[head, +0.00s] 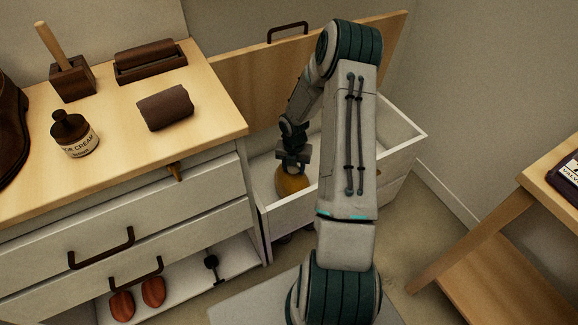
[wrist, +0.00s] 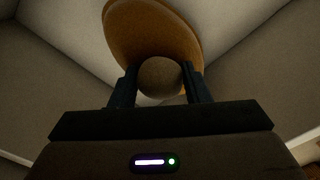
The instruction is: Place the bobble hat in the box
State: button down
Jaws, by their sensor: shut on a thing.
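The bobble hat (head: 291,182) is mustard-yellow and hangs under my gripper (head: 293,158) in the head view. In the wrist view its round grey-brown bobble (wrist: 160,76) sits between the two dark fingers of my gripper (wrist: 161,84), which is shut on it. The yellow body of the hat (wrist: 150,28) extends beyond the fingers. The box (head: 408,146) is a white, open-topped container with a raised wooden lid (head: 240,88) behind it. The hat is inside the box's walls; my arm hides part of the box, and I cannot tell whether the hat touches its floor.
A wooden-topped drawer cabinet (head: 215,115) stands at the left, holding a shoe cream bottle (head: 75,135), a dark rolled cloth (head: 166,108), brushes and a boot. A wooden table (head: 540,185) stands at the right. Some floor (head: 440,195) is clear between box and table.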

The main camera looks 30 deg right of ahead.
jog(key=shift+f, duration=0.35)
jog(key=shift+w+f, duration=0.1)
jog(key=shift+w, duration=0.2)
jog(key=w+b, duration=0.1)
jog(key=w, duration=0.2)
jog(key=shift+w+f+b, duration=0.2)
jog(key=shift+w+b, duration=0.1)
jog(key=shift+b, duration=0.1)
jog(key=shift+s+f, duration=0.1)
jog(key=shift+f, duration=0.25)
jog(key=shift+r, duration=0.1)
jog(key=c, duration=0.8)
grip_release()
jog(key=shift+o, duration=0.2)
